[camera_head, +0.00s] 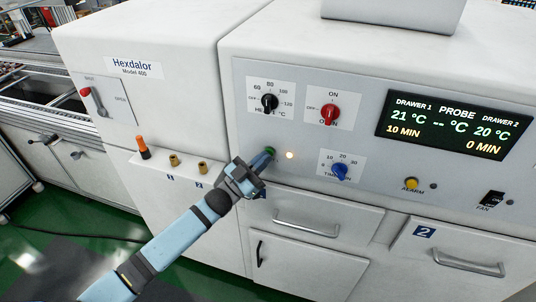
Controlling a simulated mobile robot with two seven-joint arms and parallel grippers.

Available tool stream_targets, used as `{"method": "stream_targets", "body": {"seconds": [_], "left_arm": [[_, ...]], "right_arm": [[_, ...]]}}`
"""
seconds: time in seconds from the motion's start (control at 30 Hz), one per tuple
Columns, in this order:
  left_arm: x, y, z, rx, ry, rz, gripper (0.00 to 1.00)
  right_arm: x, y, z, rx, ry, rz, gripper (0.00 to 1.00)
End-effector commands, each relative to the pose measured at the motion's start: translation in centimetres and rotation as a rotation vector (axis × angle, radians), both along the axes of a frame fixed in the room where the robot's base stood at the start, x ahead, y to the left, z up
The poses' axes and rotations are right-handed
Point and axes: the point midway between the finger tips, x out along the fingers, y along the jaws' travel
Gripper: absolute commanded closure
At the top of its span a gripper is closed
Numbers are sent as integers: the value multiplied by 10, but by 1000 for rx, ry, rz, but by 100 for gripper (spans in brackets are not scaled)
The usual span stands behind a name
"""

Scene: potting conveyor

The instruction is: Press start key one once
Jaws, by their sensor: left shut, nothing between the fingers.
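My left gripper (266,155) is shut and empty, its fingertips at the lower left of the white machine's control panel (300,185). A small green round key (271,150) shows at the fingertips and is mostly hidden behind them. I take it for start key one, but its label is not visible. The fingertips look to be touching it or very close; I cannot tell which. A small lamp (290,155) just right of it glows pale orange. My right gripper is not in view.
Black (269,102), red (328,113) and blue (340,172) knobs sit on the panel. The display (453,130) shows drawer 1 at 21 °C, 10 min. A yellow alarm button (411,184) and fan switch (491,199) are at right. Drawer handles (306,225) stick out below.

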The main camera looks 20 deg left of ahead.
Motion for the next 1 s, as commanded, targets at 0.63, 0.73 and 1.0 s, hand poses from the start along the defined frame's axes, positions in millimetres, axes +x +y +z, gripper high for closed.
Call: {"method": "stream_targets", "body": {"seconds": [0.63,0.73,1.0], "left_arm": [[-8,0,2,0,0,0,100],[-14,1,1,0,0,0,100],[-16,1,0,1,-1,0,100]], "right_arm": [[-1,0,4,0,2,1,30],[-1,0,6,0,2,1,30],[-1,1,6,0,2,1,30]]}}
